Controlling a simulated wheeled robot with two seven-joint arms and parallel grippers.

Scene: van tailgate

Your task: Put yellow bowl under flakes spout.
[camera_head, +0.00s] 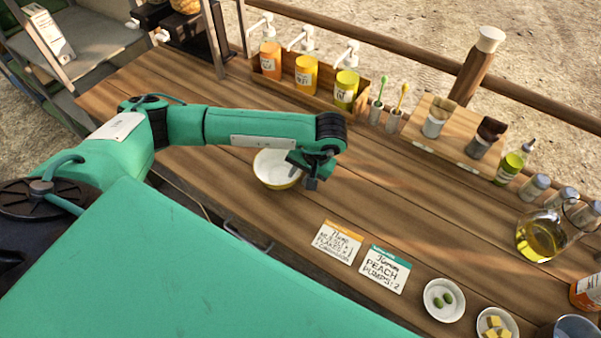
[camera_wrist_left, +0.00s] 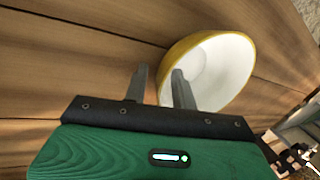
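The yellow bowl (camera_head: 272,168), white inside and yellow outside, stands upright on the wooden counter. My left gripper (camera_head: 308,181) is at the bowl's right side in the head view. In the left wrist view, the fingers (camera_wrist_left: 161,82) are apart, one outside the bowl (camera_wrist_left: 222,70) and one over its inside, with the rim between them. Whether they touch the wall is unclear. A dark dispenser (camera_head: 193,32) with flake-like food at its top stands at the upper left, cut off by the frame; its spout is not clearly visible. My right gripper is not in view.
A wooden rack (camera_head: 312,92) with orange, yellow and green pump bottles stands along the back edge. Two label cards (camera_head: 362,256) lie front right, near small white dishes (camera_head: 444,299). An oil jug (camera_head: 541,238) stands at right. Counter left of the bowl is mostly clear beyond my arm.

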